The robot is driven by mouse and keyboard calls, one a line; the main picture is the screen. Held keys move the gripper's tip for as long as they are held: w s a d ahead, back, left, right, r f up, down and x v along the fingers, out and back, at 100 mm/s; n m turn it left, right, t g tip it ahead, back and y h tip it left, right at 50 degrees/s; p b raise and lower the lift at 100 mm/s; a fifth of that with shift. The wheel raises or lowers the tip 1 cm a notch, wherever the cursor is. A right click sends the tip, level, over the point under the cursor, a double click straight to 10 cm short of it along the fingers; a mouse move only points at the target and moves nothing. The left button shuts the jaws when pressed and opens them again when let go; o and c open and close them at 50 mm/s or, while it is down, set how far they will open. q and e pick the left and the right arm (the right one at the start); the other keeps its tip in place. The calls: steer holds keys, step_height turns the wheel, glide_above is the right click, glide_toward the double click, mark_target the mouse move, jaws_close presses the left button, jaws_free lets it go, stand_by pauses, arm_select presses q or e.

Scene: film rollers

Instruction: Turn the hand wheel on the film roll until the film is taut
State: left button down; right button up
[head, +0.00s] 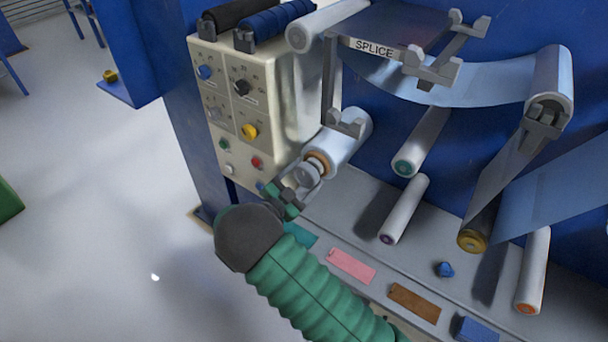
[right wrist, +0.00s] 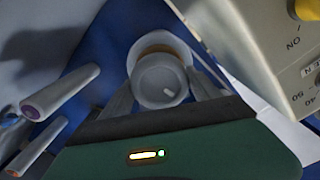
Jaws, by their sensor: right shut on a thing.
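The film roll (head: 346,133) is a pale cylinder on the blue machine, with an orange-brown ring near its front end. The light grey hand wheel (head: 306,174) sits at that end. In the right wrist view the hand wheel (right wrist: 160,82) is a round disc with a small pale peg. My right gripper (head: 293,187) is shut on the hand wheel, with a finger on each side of it. The pale blue film (head: 455,84) hangs in a sagging curve between the splice table (head: 385,30) and the upper right roller (head: 551,78). My left gripper is out of view.
A cream control panel (head: 240,105) with coloured knobs stands close left of the wheel. Free rollers (head: 421,142) (head: 404,209) stick out at right. Coloured tags (head: 352,266) and a blue knob (head: 444,269) lie on the grey ledge. The floor at left is clear.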

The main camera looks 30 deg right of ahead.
steer(key=n+p, duration=0.1)
steer(key=n, duration=0.1)
steer(key=n+p, duration=0.2)
steer(key=shift+w+r, duration=0.1)
steer(key=shift+r, duration=0.2)
steer(key=n+p, duration=0.2)
steer(key=n, duration=0.2)
steer(key=shift+w, duration=0.1)
steer(key=shift+f+n, duration=0.1)
steer(key=shift+n, duration=0.3)
steer(key=o, duration=1.1)
steer(key=shift+o, duration=1.4)
steer(key=shift+f, duration=0.15)
steer(key=shift+a, duration=0.1)
steer(key=v, duration=1.6)
steer(key=shift+a, duration=0.35)
steer(key=shift+f, duration=0.1)
